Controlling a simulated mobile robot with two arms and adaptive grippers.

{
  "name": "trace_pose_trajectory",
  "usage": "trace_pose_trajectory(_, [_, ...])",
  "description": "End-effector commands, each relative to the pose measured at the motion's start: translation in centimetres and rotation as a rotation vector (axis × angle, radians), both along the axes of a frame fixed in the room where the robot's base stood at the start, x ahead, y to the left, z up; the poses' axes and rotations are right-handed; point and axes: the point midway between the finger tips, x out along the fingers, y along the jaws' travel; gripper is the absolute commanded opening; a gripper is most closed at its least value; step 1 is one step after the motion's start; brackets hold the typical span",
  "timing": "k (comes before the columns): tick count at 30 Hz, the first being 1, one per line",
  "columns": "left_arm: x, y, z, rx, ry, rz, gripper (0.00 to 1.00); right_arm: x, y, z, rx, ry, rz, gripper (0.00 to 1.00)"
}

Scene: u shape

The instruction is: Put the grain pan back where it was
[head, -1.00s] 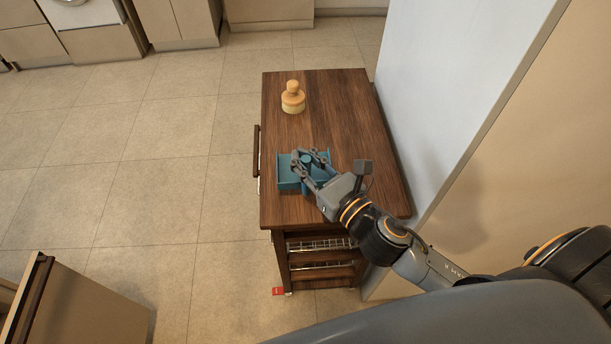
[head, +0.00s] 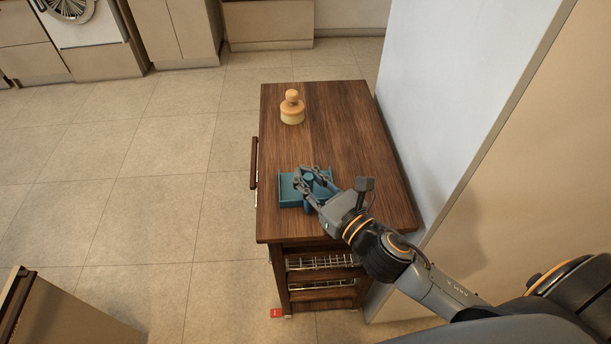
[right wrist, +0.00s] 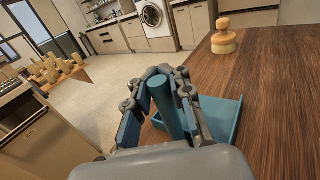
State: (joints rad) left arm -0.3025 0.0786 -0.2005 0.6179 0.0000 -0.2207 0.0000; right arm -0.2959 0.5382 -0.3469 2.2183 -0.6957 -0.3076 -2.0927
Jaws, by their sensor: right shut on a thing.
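The grain pan is a teal, open, shallow tray (head: 290,191) with an upright round post as its handle. It is over the near left part of the wooden cart top. In the head view it looks level and at or just above the wood; I cannot tell if it touches. My right gripper (head: 309,177) is shut on the post. The right wrist view shows the post (right wrist: 165,105) between the fingers and the tray's corner (right wrist: 222,112) to the right. The fingers hide part of the pan. My left gripper is out of view.
A round wooden knobbed piece (head: 292,110) stands at the far end of the cart top (head: 340,130). A pale wall (head: 440,110) borders the cart's right side. Open tiled floor (head: 140,170) lies left. A counter corner (head: 70,315) is at lower left.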

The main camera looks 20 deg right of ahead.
Motion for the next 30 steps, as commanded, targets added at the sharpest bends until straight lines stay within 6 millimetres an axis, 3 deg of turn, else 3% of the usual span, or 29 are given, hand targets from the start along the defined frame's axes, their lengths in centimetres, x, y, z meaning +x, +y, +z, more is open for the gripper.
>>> trace_pose_trajectory(1, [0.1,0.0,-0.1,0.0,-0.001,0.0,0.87,0.0,0.0,-0.1,0.0,0.001,0.0,0.22])
trace_pose_trajectory(4, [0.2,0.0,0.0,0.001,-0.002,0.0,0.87,0.0,0.0,-0.1,0.001,0.001,0.0,0.42])
trace_pose_trajectory(5, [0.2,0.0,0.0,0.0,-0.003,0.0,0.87,0.0,0.0,-0.1,0.001,0.001,0.0,0.44])
trace_pose_trajectory(17, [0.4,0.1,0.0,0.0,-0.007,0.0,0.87,-0.3,-0.1,0.0,0.0,0.002,0.0,0.44])
trace_pose_trajectory(30, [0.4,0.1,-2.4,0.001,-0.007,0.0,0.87,-6.7,-2.1,-0.2,0.003,0.005,-0.001,0.44])
